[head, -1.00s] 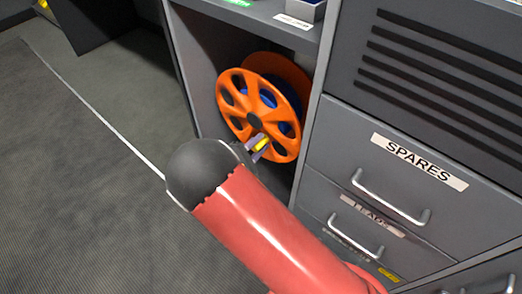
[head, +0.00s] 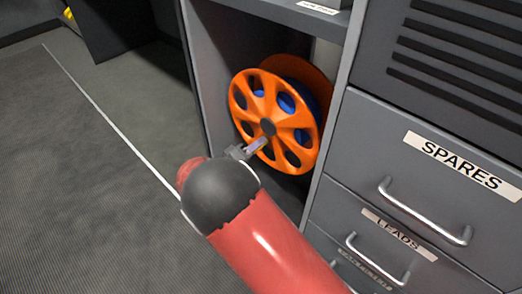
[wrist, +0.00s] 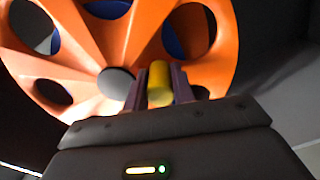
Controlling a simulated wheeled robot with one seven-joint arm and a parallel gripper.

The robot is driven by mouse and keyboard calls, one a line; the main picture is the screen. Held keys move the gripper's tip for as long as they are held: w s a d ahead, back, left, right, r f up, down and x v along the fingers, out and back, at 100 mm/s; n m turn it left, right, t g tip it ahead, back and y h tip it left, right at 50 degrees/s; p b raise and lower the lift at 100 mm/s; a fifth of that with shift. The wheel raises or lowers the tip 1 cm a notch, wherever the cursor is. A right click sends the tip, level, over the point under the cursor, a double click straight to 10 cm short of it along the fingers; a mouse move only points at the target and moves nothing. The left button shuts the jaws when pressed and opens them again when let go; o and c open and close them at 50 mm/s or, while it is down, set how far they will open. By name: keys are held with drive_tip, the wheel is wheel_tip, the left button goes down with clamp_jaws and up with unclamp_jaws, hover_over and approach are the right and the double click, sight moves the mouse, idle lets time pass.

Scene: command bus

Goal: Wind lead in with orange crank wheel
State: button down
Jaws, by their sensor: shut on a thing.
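The orange crank wheel (head: 273,106) stands upright on a reel inside an open grey cabinet bay, with a dark hub at its middle. Blue lead (head: 287,103) shows through its round holes. My gripper (head: 262,143) is at the lower left of the hub, in front of the wheel face. In the wrist view, the two fingers of my gripper (wrist: 159,88) are shut on the yellow crank knob (wrist: 160,80), with the orange wheel (wrist: 200,55) close behind. The knob is hidden or too small to make out in the head view.
A cabinet side panel (head: 203,60) and a divider (head: 335,120) flank the bay, with a shelf above. Drawers marked SPARES (head: 430,185) and LEADS (head: 385,235), with protruding handles, are at the right. The floor (head: 80,170) at the left is clear.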

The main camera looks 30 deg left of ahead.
sight(254, 126)
drive_tip(key=m, duration=0.1)
drive_tip(key=a+m, duration=0.1)
drive_tip(key=m, duration=0.1)
drive_tip(key=a+r+m, duration=0.1)
drive_tip(key=shift+w+a+m, duration=0.2)
drive_tip(key=shift+w+m, duration=0.1)
drive_tip(key=shift+w+a+r+m, duration=0.15)
drive_tip(key=shift+a+r+m, duration=0.35)
drive_tip(key=shift+m, duration=0.65)
drive_tip(key=shift+w+a+r+m, duration=0.1)
drive_tip(key=shift+a+r+m, duration=0.35)
drive_tip(key=shift+m, duration=0.7)
drive_tip(key=c, duration=1.5)
unclamp_jaws()
drive_tip(key=shift+o, duration=0.2)
drive_tip(key=v, duration=0.7)
drive_tip(key=shift+s, duration=0.4)
drive_tip(key=shift+a+r, duration=0.1)
